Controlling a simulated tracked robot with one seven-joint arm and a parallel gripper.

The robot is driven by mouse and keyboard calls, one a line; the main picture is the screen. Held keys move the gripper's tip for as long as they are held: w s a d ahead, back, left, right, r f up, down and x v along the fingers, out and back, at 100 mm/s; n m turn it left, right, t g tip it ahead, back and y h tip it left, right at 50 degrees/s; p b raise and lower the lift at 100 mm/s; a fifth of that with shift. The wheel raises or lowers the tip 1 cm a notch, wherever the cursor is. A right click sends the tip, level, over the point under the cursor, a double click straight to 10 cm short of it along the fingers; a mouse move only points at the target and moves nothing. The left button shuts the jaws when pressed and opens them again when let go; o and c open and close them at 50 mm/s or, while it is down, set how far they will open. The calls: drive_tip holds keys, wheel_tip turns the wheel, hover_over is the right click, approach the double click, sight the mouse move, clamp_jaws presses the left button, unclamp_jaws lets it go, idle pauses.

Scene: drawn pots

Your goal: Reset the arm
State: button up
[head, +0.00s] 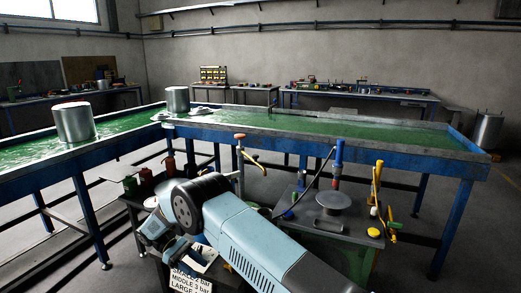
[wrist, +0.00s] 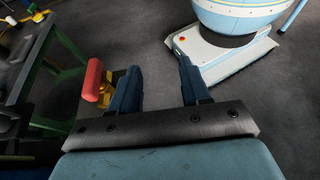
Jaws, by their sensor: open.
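My gripper (wrist: 158,88) is open and empty in the wrist view, with its two dark blue fingers apart and grey floor between them. My blue-grey arm crosses the bottom middle of the head view, folded low in front of the bench; the fingers cannot be made out there. A large metal pot (head: 74,124) stands upright on the green bench top at the left. A second metal pot (head: 177,99) stands farther back near the bench's corner. Both are well apart from my arm.
The L-shaped blue-framed bench (head: 350,133) spans the view. A work stand with a round plate (head: 333,200) and upright tools is right of my arm; red and green containers are left. A red-handled part (wrist: 92,80) lies close beside the left finger.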

drive_tip(key=w+d+r+m+y, duration=0.1)
drive_tip(key=w+d+r+y, duration=0.3)
drive_tip(key=r, duration=0.6)
drive_tip(key=w+d+r+m+y, duration=0.1)
drive_tip(key=w+d+r+m, duration=0.1)
drive_tip(key=d+r, duration=0.6)
drive_tip(key=s+d+r+m+t+y, duration=0.2)
drive_tip(key=s+d+r+m+y, duration=0.15)
drive_tip(key=d+r, duration=1.1)
drive_tip(key=s+d+r+m+t+y, duration=0.3)
drive_tip(key=s+d+r+t, duration=0.1)
drive_tip(key=s+d+r, duration=0.65)
drive_tip(key=s+d+m+t, duration=0.2)
drive_tip(key=s+d, duration=0.2)
drive_tip(key=s, duration=0.4)
drive_tip(key=s+d+f+m+t, duration=0.1)
drive_tip(key=s+d, duration=0.3)
drive_tip(key=s, duration=0.4)
drive_tip(key=shift+d+f+m+t+y, duration=0.25)
drive_tip(key=shift+d+m+t+y, duration=0.15)
drive_tip(key=shift+t, duration=0.5)
